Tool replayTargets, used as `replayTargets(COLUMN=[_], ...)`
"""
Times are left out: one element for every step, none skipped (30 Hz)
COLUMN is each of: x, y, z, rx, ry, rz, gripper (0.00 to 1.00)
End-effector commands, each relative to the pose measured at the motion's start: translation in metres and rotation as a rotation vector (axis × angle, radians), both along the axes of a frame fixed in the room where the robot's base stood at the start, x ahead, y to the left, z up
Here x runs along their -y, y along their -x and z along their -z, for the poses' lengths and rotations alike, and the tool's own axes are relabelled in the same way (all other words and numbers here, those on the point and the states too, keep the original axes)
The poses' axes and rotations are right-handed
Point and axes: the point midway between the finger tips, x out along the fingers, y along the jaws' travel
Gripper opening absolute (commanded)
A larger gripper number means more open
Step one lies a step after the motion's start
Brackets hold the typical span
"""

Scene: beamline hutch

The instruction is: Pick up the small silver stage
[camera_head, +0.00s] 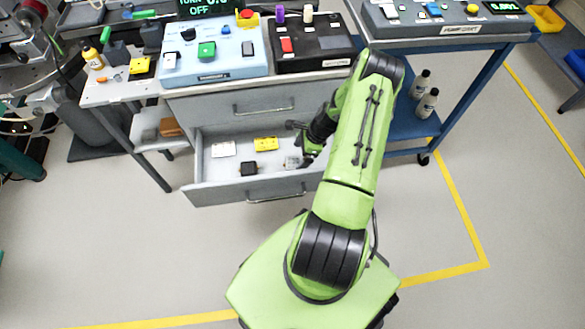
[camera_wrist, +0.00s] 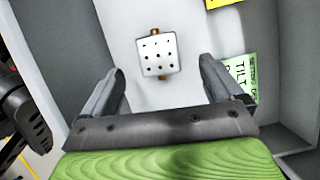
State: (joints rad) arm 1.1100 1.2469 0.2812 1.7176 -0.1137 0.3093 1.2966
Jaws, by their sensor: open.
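The small silver stage (camera_wrist: 158,55) is a pale square plate with dark holes and brass-coloured ends. It lies on the floor of an open grey drawer (camera_head: 235,192). In the head view the stage (camera_head: 292,162) shows at the drawer's right part, close to my gripper (camera_head: 307,150). In the wrist view my gripper (camera_wrist: 163,68) is open and empty, with one finger on each side of the stage's line. The stage appears ahead of the fingers and apart from both. My arm hides the drawer's right end in the head view.
The drawer also holds a yellow piece (camera_head: 265,143), a black block (camera_head: 249,168) and a white piece (camera_head: 223,149). A green label (camera_wrist: 238,75) lies by the right finger. Drawer walls stand close on both sides. A blue cart (camera_head: 410,130) stands at right.

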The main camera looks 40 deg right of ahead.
Motion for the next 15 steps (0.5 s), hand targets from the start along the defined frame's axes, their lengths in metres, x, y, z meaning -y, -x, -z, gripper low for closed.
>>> replayTargets(x=[-0.002, -0.003, -0.003, -0.004, -0.005, -0.007, -0.009, -0.011, -0.015, -0.017, -0.018, -0.020, -0.021, -0.021, -0.021], y=[-0.001, -0.002, -0.003, -0.003, -0.004, -0.005, -0.006, -0.007, -0.009, -0.010, -0.012, -0.013, -0.014, -0.015, -0.015], z=[0.008, 0.010, 0.012, 0.014, 0.017, 0.022, 0.027, 0.032, 0.040, 0.046, 0.051, 0.057, 0.059, 0.060, 0.060], rx=[-0.001, 0.000, -0.001, 0.000, 0.000, 0.000, 0.000, 0.000, 0.000, 0.000, 0.000, 0.000, 0.000, 0.000, 0.001], ry=[-0.001, 0.000, 0.001, 0.001, 0.001, 0.000, 0.000, 0.000, -0.001, -0.001, -0.001, 0.000, 0.000, 0.001, 0.002], rz=[0.000, 0.000, 0.000, -0.001, -0.001, -0.001, -0.002, -0.002, -0.004, -0.004, -0.003, -0.002, -0.002, -0.002, -0.001], gripper=[0.94, 0.94, 0.94, 0.94, 0.94, 0.94, 0.94, 0.94, 0.94, 0.94, 0.94, 0.94, 0.94, 0.94, 0.94])
